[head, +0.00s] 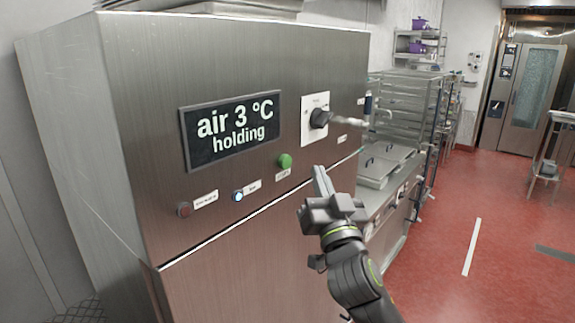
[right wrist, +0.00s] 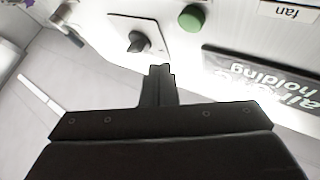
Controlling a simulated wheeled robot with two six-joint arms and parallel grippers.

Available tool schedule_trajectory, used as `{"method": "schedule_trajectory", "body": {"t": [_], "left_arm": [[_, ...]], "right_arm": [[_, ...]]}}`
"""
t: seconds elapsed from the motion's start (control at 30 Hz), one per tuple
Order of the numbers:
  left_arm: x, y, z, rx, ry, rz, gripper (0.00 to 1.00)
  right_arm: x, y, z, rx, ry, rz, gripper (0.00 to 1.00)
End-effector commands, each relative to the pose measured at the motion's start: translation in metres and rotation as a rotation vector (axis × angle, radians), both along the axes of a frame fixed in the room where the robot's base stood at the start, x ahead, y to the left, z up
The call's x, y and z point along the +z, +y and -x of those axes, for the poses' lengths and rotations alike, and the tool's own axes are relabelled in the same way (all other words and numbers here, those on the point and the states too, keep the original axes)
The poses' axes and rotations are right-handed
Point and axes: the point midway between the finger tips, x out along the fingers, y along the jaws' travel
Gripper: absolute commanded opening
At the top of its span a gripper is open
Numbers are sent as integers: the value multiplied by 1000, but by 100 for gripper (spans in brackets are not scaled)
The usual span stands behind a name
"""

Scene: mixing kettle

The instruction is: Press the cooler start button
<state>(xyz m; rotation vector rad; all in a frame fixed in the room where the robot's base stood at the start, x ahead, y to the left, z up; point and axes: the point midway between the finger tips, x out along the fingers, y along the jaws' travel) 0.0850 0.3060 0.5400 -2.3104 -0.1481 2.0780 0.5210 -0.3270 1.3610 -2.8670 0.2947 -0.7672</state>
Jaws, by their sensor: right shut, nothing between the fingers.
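The cooler (head: 150,75) is a steel cabinet at the left in the head view. On its front is a green round button (head: 285,161), with a small label under it that is too small to read. The green button also shows in the right wrist view (right wrist: 191,18), upper middle. My right gripper (head: 319,172) is shut and empty. In the head view it appears just right of and slightly below the green button, apparently apart from it. Its closed fingers (right wrist: 160,70) also show in the right wrist view, below the button and the knob. My left gripper is not in view.
The panel also has a display (head: 230,130) reading "air 3 °C holding", a black knob (head: 320,118) on a white plate, a blue-lit button (head: 238,196) and a dark red button (head: 184,210). A steel counter (head: 385,165) and racks stand right of it.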

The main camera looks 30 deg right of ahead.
Motion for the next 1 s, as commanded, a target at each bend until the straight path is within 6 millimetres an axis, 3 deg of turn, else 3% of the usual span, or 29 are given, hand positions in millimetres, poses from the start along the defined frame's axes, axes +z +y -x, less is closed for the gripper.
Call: {"method": "schedule_trajectory", "body": {"t": [0.2,0.4,1.0], "left_arm": [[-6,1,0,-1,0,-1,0],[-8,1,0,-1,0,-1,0],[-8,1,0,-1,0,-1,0]], "right_arm": [[-1,11,-26,0,0,-2,0],[0,16,-38,0,-1,0,0],[0,17,-40,0,0,1,0]]}}
